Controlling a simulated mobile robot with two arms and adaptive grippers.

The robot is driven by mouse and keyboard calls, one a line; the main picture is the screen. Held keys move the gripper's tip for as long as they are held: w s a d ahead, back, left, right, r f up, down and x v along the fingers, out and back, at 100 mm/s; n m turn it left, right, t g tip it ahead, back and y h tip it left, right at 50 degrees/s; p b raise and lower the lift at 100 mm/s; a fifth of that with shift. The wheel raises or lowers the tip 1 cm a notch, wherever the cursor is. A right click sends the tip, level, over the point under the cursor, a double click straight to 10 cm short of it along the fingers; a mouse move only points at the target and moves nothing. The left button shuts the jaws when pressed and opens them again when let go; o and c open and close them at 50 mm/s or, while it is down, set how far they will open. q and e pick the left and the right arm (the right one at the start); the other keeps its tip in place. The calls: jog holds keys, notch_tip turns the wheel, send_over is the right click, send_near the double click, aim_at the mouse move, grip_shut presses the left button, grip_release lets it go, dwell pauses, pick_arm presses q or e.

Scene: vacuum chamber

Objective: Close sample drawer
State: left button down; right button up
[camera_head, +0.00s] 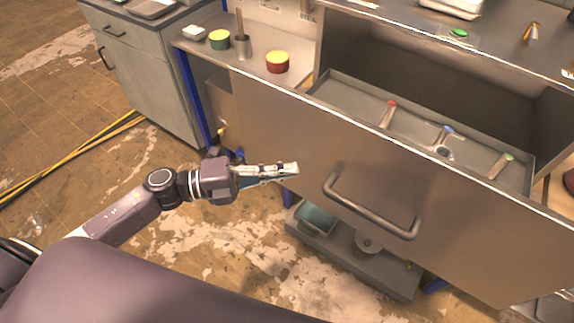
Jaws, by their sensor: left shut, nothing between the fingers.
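The sample drawer (270,118) is pulled out, with its wide metal front facing me. A curved bar handle (372,208) sits on that front. Inside the drawer is a tray (465,142) holding a red-capped sample (389,113), a blue-capped sample (443,138) and a green-capped sample (501,166). My left gripper (297,170) is shut and empty, left of the handle and in front of the drawer front. I cannot tell whether it touches the front. My right gripper is not in view.
A side worktop (196,52) at the upper left bears a green container (219,39), a red container (277,62) and a metal cup (243,47). A grey cabinet (145,75) stands further left. A low shelf (345,257) lies under the drawer. The floor at left is open, with yellow cables.

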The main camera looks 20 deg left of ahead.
pick_arm(q)
jog(key=shift+w+d, duration=0.1)
jog(key=shift+w, duration=0.1)
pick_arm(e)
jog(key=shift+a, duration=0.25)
